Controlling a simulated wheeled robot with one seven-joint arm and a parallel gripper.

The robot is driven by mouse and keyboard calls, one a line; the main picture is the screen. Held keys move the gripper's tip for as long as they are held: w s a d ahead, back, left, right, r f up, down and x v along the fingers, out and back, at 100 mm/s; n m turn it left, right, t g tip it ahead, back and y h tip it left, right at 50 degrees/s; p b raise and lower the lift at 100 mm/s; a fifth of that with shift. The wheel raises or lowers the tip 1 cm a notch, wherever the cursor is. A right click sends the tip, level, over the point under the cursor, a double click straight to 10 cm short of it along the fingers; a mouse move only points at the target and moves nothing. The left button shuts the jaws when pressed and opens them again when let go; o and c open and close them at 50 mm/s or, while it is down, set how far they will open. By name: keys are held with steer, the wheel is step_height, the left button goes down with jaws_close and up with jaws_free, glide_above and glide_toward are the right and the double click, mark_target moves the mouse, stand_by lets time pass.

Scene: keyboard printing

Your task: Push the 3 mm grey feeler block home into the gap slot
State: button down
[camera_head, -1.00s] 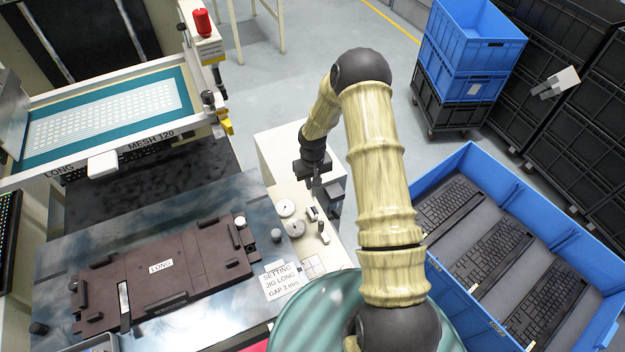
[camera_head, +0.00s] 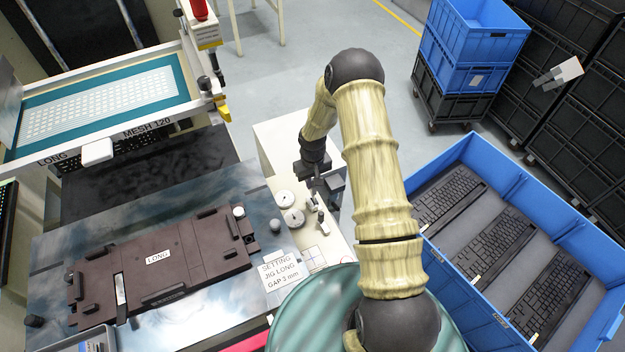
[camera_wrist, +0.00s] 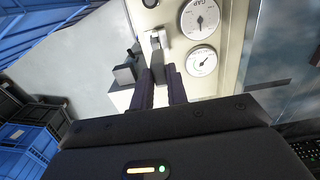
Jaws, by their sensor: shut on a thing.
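My gripper (camera_wrist: 160,88) points at the setting fixture on the cream bench. Its two dark fingers are shut on the grey feeler block (camera_wrist: 158,65), which sticks out ahead of the fingertips. The block's front end is at a small pale slot piece (camera_wrist: 154,38) in the wrist view. I cannot tell how deep it sits in the gap. In the head view my gripper (camera_head: 317,188) is low over the bench's right side, and the block is too small to make out there. Two white dials, one marked GAP (camera_wrist: 200,18) and one below it (camera_wrist: 201,61), are beside the slot piece.
A card reading "SETTING JIG LONG GAP 3 mm" (camera_head: 279,271) lies near the bench front. The brown jig (camera_head: 190,255) is on the metal table to the left. A blue crate (camera_head: 425,175) with keyboards stands right. A dark bracket (camera_wrist: 126,74) is close beside the fingers.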

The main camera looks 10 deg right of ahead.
mark_target(313, 190)
steer(key=shift+f+b, duration=0.4)
steer(key=shift+f, duration=0.45)
steer(key=shift+f+b, duration=0.45)
steer(key=shift+b, duration=0.35)
stand_by(1.4)
steer(key=shift+f+b, duration=0.5)
steer(key=shift+f, duration=0.1)
steer(key=shift+f, duration=0.35)
steer(key=shift+f+b, duration=0.5)
steer(key=shift+b, duration=0.15)
steer(key=c, duration=1.3)
jaws_free()
steer(key=shift+r, duration=0.15)
